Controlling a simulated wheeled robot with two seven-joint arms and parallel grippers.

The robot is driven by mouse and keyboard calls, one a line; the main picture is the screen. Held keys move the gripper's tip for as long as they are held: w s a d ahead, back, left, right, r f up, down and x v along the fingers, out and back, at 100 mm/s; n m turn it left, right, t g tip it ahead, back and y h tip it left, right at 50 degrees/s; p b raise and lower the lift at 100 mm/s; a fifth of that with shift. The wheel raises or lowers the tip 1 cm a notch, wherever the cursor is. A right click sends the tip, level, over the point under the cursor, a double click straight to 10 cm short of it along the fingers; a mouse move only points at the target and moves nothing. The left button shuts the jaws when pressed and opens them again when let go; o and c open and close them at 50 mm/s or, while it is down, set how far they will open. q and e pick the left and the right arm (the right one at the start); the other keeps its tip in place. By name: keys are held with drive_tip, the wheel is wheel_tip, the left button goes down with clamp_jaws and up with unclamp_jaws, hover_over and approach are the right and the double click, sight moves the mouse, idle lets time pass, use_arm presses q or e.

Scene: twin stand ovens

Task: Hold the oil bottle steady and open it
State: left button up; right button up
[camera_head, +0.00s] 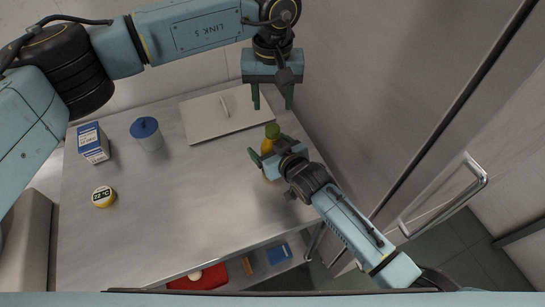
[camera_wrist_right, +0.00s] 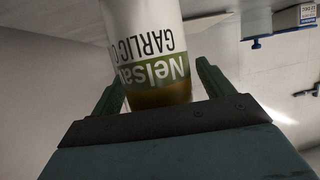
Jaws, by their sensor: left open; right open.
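The oil bottle (camera_head: 267,146) stands on the steel table near its right side, with a green cap (camera_head: 272,131) on top. In the right wrist view the bottle (camera_wrist_right: 148,60) shows its "Garlic" label between the two fingers. My right gripper (camera_head: 266,155) is open, with its fingers on either side of the bottle; it partly hides the bottle in the head view. Whether a finger touches it I cannot tell. My left gripper (camera_head: 272,105) is open and empty, fingers pointing down, just beyond the cap in the picture and apparently above it.
A flat board with a handle (camera_head: 205,119) lies at the back of the table. A blue-and-white box (camera_head: 94,143), a blue-lidded jar (camera_head: 147,134) and a round yellow timer (camera_head: 104,197) stand at left. A tall metal door with a handle (camera_head: 446,198) is at right. The table's middle is clear.

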sight(273, 128)
drive_tip(key=c, duration=1.7)
use_arm(q)
drive_tip(key=m, duration=0.3)
use_arm(e)
clamp_jaws()
use_arm(q)
drive_tip(key=shift+f+m, duration=0.15)
drive_tip(key=shift+m, duration=0.55)
wheel_tip(273, 128, down, 8)
drive_tip(key=shift+r, duration=0.15)
